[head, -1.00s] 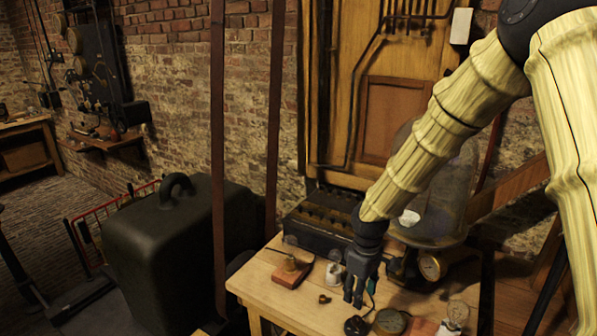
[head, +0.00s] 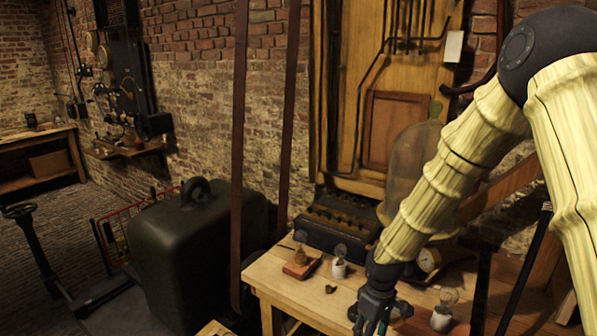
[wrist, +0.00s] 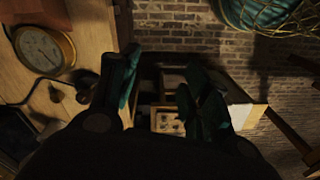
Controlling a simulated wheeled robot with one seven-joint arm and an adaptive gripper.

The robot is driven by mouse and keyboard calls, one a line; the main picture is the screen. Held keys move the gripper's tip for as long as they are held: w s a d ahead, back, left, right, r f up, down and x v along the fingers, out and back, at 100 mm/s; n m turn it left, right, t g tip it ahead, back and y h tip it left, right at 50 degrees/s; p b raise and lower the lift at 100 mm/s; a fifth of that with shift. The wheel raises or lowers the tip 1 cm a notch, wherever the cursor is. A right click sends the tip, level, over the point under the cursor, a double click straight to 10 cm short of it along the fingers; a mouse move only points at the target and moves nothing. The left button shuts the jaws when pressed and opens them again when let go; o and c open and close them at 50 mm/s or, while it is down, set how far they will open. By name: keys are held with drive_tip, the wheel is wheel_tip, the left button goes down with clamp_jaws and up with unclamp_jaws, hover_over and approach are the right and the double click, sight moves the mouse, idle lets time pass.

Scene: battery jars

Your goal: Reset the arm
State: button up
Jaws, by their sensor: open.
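My arm, in a pale yellow ribbed cover, comes down from the upper right in the head view. My gripper (head: 371,322) hangs over the near part of the wooden table (head: 287,287), its fingertips close to the picture's lower edge. In the wrist view my gripper (wrist: 165,95) has its two teal-and-black fingers spread apart, with nothing between them. The fingers hang above a dim area holding a small wooden box (wrist: 168,121). What lies directly under the gripper in the head view is hidden.
On the table stand a small bulb in a white holder (head: 339,264), a wooden-based piece (head: 301,264), a round gauge (head: 429,260) and a clear bulb (head: 444,309). A glass jar (head: 408,165) rises behind my arm. A large dark case (head: 195,250) stands left of the table.

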drive_tip(key=s+f+m+y, duration=0.1)
drive_tip(key=s+f+m, duration=0.3)
drive_tip(key=s+f, duration=1.1)
drive_tip(key=s+d+f+m, duration=0.1)
drive_tip(key=s+f, duration=0.2)
drive_tip(key=s, duration=0.3)
drive_tip(key=s+d+f+m+h, duration=0.1)
drive_tip(key=s+d+f+m, duration=0.1)
drive_tip(key=s, duration=0.5)
drive_tip(key=s+d+f+m, duration=0.1)
drive_tip(key=s+f, duration=0.4)
drive_tip(key=s, duration=0.2)
drive_tip(key=shift+d+m+h, duration=0.15)
drive_tip(key=shift+m+h, duration=0.15)
